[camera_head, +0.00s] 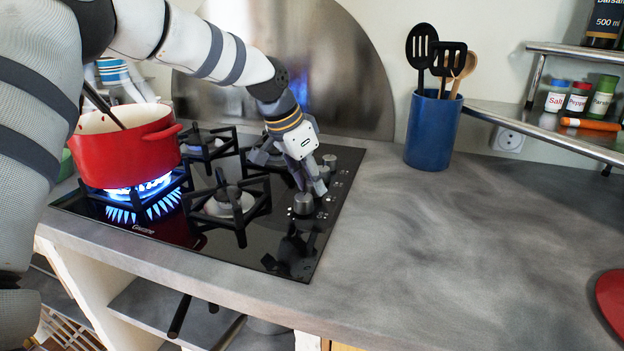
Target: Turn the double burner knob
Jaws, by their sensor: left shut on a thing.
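The black glass hob (262,234) has a column of metal control knobs along its right side. One knob (330,161) stands at the back and another knob (303,203) nearer the front. My left gripper (319,188) reaches down over the knob column, its fingers shut on a knob between these two. The fingers mostly hide that knob, so its turn angle cannot be read. The markings do not show which knob is the double burner's. Blue flames (143,198) burn at the front left burner under a red pot (125,150). My right gripper is out of view.
A blue utensil holder (432,130) stands behind the counter's open middle. Spice jars (577,97) sit on a metal shelf (545,118) at the right. A red object (611,298) lies at the right edge. The grey counter (450,240) right of the hob is clear.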

